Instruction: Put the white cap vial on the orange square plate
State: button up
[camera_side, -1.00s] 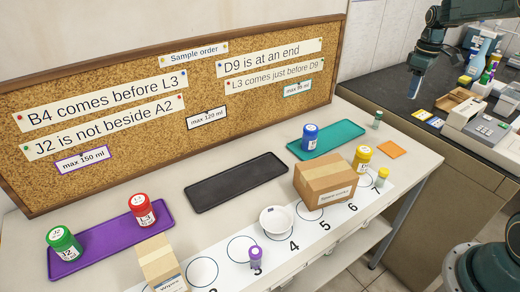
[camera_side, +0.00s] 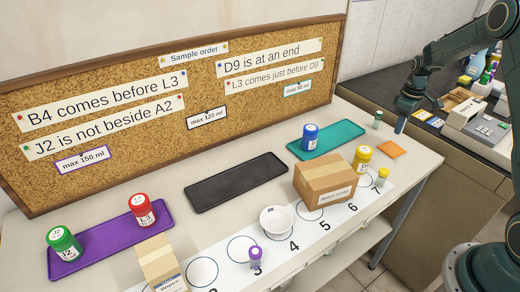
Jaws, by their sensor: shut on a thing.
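The orange square plate (camera_side: 391,149) lies bare on the right end of the white table. My gripper (camera_side: 400,125) points down just above and behind it, near the table's right edge. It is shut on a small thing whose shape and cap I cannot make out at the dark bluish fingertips. No vial with a clearly white cap can be made out. A small green-capped vial (camera_side: 377,120) stands just left of my gripper. A small yellow-capped vial (camera_side: 383,178) stands in front of the plate.
A yellow jar (camera_side: 362,158) and a cardboard box (camera_side: 325,181) stand left of the plate. A teal tray (camera_side: 340,138) holds a blue jar (camera_side: 310,137). A purple-capped vial (camera_side: 256,256) and a white bowl (camera_side: 276,219) stand further left. The dark counter (camera_side: 362,88) is behind.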

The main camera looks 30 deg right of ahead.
aim_at(392, 149)
jog(key=shift+f, duration=3.3)
jog(key=shift+f, duration=0.15)
jog(key=o, duration=1)
notch_tip(392, 149, up, 12)
jog(key=shift+r, duration=0.2)
